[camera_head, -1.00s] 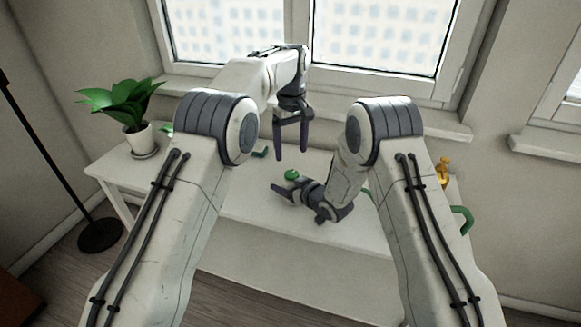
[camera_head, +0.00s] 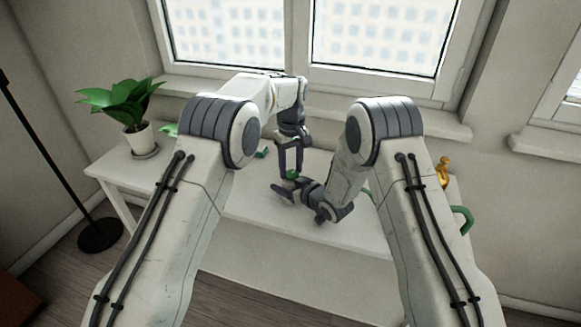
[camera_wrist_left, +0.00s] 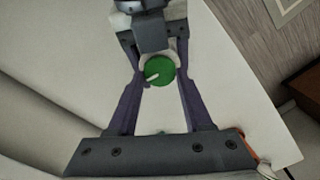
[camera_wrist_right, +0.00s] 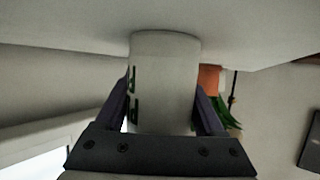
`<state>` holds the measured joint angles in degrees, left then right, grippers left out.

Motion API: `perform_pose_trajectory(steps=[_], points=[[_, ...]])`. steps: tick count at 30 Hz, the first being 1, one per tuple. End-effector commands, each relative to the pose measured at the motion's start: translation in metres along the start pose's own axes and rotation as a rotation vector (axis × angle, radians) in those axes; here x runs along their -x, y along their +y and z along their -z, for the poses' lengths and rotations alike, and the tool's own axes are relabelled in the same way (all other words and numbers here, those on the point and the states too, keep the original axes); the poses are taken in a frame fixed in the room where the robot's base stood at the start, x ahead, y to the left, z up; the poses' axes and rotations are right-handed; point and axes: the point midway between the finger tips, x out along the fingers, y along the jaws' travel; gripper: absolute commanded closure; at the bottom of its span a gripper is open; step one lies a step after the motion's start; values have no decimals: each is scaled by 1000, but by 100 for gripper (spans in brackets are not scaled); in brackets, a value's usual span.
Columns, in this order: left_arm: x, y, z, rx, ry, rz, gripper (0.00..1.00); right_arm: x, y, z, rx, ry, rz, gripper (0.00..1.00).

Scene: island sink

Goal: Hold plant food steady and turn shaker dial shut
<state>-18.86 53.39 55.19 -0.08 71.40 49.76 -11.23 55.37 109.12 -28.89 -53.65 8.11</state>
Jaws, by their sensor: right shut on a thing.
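The plant food shaker is a white cylinder (camera_wrist_right: 165,80) with green markings, upright in the right wrist view. Its round green dial (camera_wrist_left: 160,71) with a white pointer mark faces the left wrist camera; it shows small in the head view (camera_head: 292,175). My right gripper (camera_head: 284,191) is shut on the shaker's body, one finger on each side. My left gripper (camera_head: 291,172) points down over the shaker from above. Its fingers (camera_wrist_left: 160,75) are open, one on each side of the dial, with narrow gaps showing. The shaker's body is mostly hidden in the head view.
A potted plant (camera_head: 138,138) stands at the table's left end. A gold bottle-like object (camera_head: 443,170) and a green curved handle (camera_head: 462,220) are at the right end. The white tabletop (camera_head: 250,205) is clear in front of the grippers. Windows stand behind.

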Motion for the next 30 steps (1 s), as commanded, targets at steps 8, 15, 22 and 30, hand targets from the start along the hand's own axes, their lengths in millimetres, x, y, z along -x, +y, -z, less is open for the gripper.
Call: perform_pose_trajectory(steps=[8,15,22,30], points=[[0,0,0,-34,0,0,100,0,0,0,0,1,0,92],[0,1,0,-166,-1,0,100,0,0,0,0,1,0,92],[0,2,0,-327,-1,0,100,0,0,0,0,1,0,92],[0,2,0,-469,-1,0,100,0,0,0,0,0,0,92]])
